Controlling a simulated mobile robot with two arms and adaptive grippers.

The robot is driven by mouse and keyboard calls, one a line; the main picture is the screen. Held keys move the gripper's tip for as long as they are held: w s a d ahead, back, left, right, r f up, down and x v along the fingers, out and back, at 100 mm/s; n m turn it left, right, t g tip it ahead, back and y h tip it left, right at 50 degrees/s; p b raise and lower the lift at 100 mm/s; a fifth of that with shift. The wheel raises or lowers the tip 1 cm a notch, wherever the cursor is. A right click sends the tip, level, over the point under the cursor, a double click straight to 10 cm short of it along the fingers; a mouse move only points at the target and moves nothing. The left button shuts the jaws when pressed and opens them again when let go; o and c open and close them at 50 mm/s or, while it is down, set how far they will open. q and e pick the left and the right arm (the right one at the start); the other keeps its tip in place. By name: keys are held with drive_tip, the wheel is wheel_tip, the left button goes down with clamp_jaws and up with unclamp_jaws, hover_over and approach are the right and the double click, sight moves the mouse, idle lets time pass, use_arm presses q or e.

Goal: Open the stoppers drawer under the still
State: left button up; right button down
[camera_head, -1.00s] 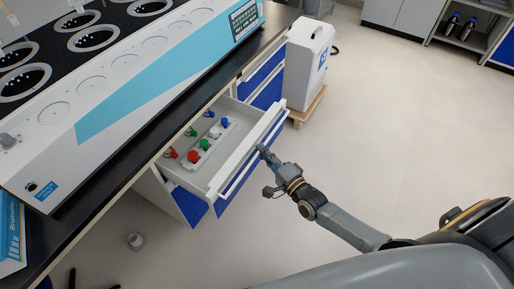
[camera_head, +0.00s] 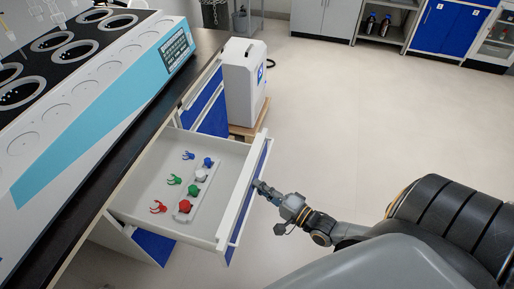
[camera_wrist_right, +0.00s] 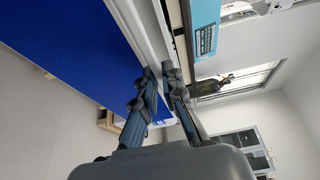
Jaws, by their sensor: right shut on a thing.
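The stoppers drawer (camera_head: 152,198) stands pulled out from under the bench, below the white and turquoise still (camera_head: 95,90). Inside it lie red, green, white and blue stoppers (camera_head: 186,206), some on a pale rack and some beside it. My right gripper (camera_head: 258,186) is at the drawer's blue front, shut on its handle edge. In the right wrist view the fingers (camera_wrist_right: 160,72) close on the pale handle strip (camera_wrist_right: 143,38) along the blue front (camera_wrist_right: 75,50). My left gripper is not in view.
A white canister unit (camera_head: 243,85) stands on a wooden base (camera_head: 245,131) just behind the drawer. Cabinets and a shelf (camera_head: 379,22) line the far wall. The floor (camera_head: 350,120) right of the drawer is open.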

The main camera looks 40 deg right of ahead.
drive_tip(key=c, duration=1.4)
unclamp_jaws()
drive_tip(key=shift+c, duration=0.2)
drive_tip(key=v, duration=1.2)
